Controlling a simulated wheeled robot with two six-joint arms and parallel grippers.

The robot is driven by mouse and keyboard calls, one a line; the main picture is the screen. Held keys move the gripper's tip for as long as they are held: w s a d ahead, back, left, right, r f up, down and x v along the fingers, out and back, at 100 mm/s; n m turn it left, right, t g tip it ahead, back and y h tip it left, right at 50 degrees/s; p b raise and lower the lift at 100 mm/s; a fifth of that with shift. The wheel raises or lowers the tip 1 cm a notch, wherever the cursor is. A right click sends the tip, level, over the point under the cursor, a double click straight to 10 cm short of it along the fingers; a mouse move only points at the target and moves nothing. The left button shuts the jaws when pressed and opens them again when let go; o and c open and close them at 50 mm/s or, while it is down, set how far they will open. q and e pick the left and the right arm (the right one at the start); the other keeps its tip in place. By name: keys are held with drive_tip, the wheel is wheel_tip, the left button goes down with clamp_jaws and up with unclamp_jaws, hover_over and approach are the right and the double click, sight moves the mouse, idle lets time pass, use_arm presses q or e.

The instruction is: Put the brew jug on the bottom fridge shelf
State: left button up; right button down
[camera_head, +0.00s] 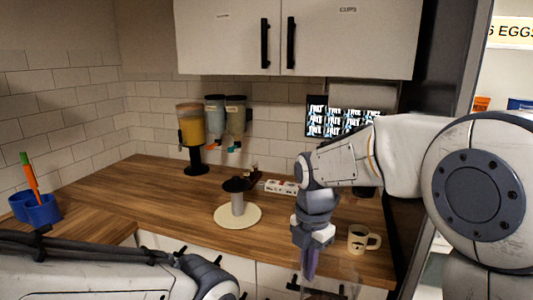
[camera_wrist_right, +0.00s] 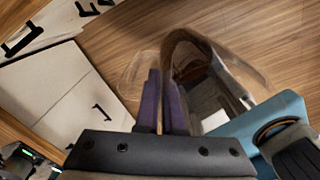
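The brew jug is a see-through vessel with something brown in it. Only a faint part of it (camera_head: 322,294) shows at the bottom edge of the head view. In the right wrist view its clear wall (camera_wrist_right: 258,78) curves around beyond the fingers. My right gripper (camera_head: 309,264) points down in front of the counter. Its purple fingers (camera_wrist_right: 163,100) are close together at the jug and look shut on it; the exact contact is hard to see. My left arm lies at the bottom left, its gripper out of view. The fridge's bottom shelf is not in view.
The open fridge interior (camera_head: 508,72) shows at the far right, partly behind my right arm. On the wooden counter (camera_head: 140,190) stand a face mug (camera_head: 358,240), a pale disc (camera_head: 222,216) with a stand, and dispensers (camera_head: 190,125). White cabinet fronts (camera_wrist_right: 60,90) lie below.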

drive_tip(key=d+f+m, duration=0.1)
drive_tip(key=f+m, duration=0.3)
drive_tip(key=d+f+m, duration=0.2)
drive_tip(key=f+m, duration=0.2)
drive_tip(key=w+d+f+m, duration=0.1)
drive_tip(key=d+f+m, duration=0.1)
drive_tip(key=f+m, duration=0.3)
drive_tip(key=shift+f, duration=0.1)
drive_tip(key=s+d+f+m, duration=0.2)
drive_tip(key=f+m, duration=0.3)
drive_tip(key=m, duration=0.1)
drive_tip(key=s+d+f+m, duration=0.1)
drive_tip(key=d+f+m, duration=0.1)
drive_tip(key=f+m, duration=0.4)
drive_tip(key=shift+s+d+m, duration=0.4)
drive_tip(key=shift+m, duration=0.3)
drive_tip(key=shift+r, duration=0.1)
